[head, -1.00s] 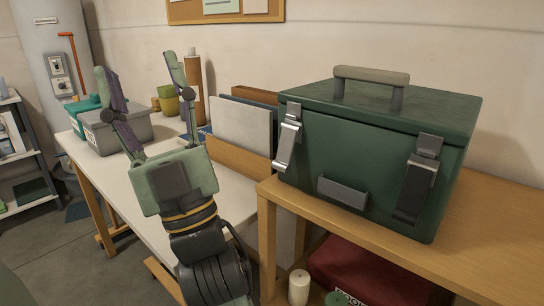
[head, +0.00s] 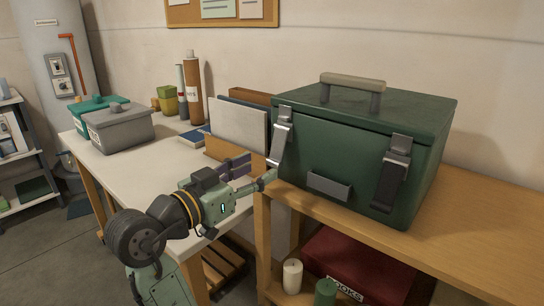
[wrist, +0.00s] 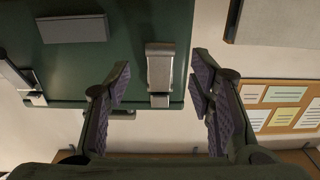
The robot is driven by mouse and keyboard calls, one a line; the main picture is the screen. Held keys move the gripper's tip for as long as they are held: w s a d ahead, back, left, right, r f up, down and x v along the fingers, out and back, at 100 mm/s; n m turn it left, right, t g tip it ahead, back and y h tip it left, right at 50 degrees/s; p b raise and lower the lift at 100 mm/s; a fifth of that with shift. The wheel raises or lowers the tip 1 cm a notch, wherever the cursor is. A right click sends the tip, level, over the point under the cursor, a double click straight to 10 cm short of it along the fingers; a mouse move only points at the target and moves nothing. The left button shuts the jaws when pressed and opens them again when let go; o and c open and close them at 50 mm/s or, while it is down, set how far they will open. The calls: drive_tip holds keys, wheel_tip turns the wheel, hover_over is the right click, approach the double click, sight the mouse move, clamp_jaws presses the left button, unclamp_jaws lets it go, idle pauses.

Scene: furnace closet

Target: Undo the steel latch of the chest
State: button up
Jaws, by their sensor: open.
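The green chest (head: 335,150) stands on the wooden bench with its lid down. Its steel latch (head: 279,138) is on the left of the front, running from the lid edge down the front face. A second, dark latch (head: 392,178) is on the right. My gripper (head: 254,172) is open and empty, just left of and below the steel latch, its fingers pointing to the chest. In the wrist view the scene is upside down; the steel latch (wrist: 160,68) appears between the spread fingers (wrist: 162,78), with clear space on both sides. I cannot tell whether a finger touches the chest.
The wooden bench (head: 470,215) has free room right of the chest. Upright boards (head: 238,124) stand close behind my gripper. Grey (head: 120,128) and teal bins sit on the white table. A red box (head: 350,265) and candles are on the shelf below.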

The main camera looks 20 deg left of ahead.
sight(273, 160)
drive_tip(key=p+x, duration=0.1)
drive_tip(key=x, duration=0.6)
drive_tip(key=shift+c, duration=0.4)
clamp_jaws()
